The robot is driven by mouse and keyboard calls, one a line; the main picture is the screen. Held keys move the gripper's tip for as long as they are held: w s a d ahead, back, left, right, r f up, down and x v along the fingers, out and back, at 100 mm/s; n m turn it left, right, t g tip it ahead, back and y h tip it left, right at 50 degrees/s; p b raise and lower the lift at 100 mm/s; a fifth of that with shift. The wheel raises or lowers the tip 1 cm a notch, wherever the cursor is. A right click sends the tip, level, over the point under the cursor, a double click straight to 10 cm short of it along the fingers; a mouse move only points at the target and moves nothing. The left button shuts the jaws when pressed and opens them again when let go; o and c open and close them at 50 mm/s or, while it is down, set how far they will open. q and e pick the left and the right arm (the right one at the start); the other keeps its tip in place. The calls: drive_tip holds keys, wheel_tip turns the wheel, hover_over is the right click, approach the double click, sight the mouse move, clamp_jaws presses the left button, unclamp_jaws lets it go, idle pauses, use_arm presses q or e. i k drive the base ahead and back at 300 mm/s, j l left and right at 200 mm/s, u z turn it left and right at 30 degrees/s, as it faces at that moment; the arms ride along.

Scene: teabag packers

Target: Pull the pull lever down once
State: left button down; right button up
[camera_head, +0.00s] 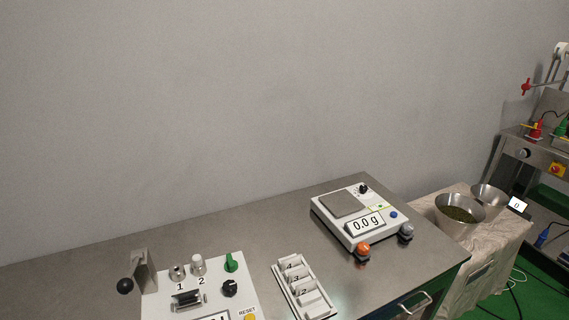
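The pull lever is at the lower left in the head view: a black ball knob (125,285) on a short arm beside an upright grey metal bracket (144,270). It stands at the left side of a white control box (205,285). The box carries two small cylinders above the labels 1 and 2, a green knob (231,262), a black knob (230,288) and a yellow button by the word RESET. The lower part of the box is cut off by the picture edge. Neither of my grippers shows in this view.
A scale (361,215) reading 0.0 g stands on the grey metal table (130,246). A white numbered tray (303,287) lies between box and scale. Metal bowls (459,214) stand on a covered surface at right. A plain wall (250,100) rises behind; the table's back left is clear.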

sight(126, 286)
drive_tip(key=k+j+z, duration=0.1)
drive_tip(key=j, duration=0.35)
drive_tip(key=k+j+z, duration=0.1)
drive_tip(key=k+j, duration=0.15)
drive_tip(key=j, duration=0.15)
drive_tip(key=k+j+z, duration=0.15)
drive_tip(key=j, duration=0.3)
drive_tip(key=k+j+z, duration=0.1)
drive_tip(key=k+j, duration=0.15)
drive_tip(key=k+j+z, duration=0.1)
drive_tip(key=j, duration=0.4)
drive_tip(key=k, duration=0.1)
